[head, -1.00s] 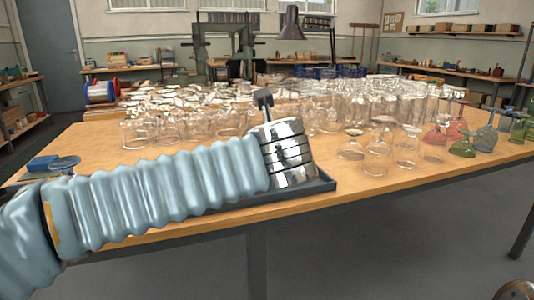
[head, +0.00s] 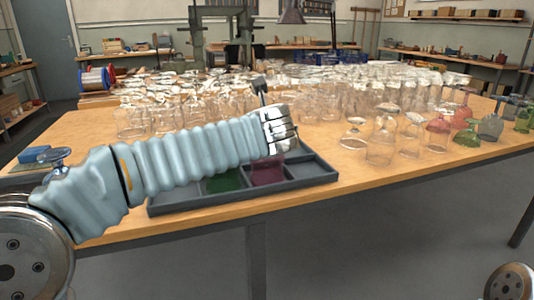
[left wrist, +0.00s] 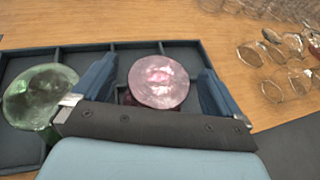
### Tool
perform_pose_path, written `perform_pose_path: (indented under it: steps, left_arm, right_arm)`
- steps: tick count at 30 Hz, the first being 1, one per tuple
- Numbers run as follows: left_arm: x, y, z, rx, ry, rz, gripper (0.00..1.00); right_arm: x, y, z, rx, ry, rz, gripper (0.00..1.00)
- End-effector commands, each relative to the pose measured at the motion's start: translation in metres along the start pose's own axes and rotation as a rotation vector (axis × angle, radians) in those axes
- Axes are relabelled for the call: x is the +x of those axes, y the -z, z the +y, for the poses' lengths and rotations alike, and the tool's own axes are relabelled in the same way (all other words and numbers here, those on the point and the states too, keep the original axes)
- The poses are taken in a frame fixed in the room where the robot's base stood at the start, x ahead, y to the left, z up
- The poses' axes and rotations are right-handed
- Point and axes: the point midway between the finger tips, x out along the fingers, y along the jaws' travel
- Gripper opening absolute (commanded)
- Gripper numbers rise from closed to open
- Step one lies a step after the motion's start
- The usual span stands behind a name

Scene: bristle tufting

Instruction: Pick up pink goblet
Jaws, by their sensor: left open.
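The pink goblet (left wrist: 158,82) is in a compartment of the dark divided tray (left wrist: 188,48), seen nearly from above with its round pinkish end facing the left wrist camera. In the head view the pink goblet (head: 267,172) shows partly below my left wrist, in the tray (head: 315,170). My left gripper (left wrist: 157,70) is open, with one blue finger on either side of the goblet and a visible gap on both sides. Whether the fingertips reach down beside it I cannot tell. In the head view the fingers are hidden. My right gripper is out of view.
A green glass (left wrist: 40,92) is in the tray left of the pink goblet. Clear glasses (head: 385,130) crowd the table behind and right of the tray. Coloured glasses (head: 438,130) stand at the table's right end. Bare wood (head: 380,178) lies right of the tray.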

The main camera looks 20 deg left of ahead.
Motion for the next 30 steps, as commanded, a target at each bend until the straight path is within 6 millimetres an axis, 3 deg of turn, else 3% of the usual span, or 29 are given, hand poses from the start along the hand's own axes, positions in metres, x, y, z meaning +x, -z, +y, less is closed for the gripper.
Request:
perform_pose_path:
  steps: [4,11,24,30]
  left_arm:
    - [0.024,0.000,0.000,0.000,-0.001,0.002,1.00]
    - [0.027,0.000,0.000,0.000,0.001,0.001,1.00]
    - [0.027,0.000,0.000,0.000,0.001,0.001,0.34]
    - [0.027,-0.001,0.000,0.000,0.001,0.000,0.34]
  right_arm:
    - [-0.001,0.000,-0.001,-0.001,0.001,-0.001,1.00]
    - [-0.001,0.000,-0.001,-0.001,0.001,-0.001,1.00]
    - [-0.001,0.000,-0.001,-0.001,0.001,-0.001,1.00]
    - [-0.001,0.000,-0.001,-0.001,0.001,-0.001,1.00]
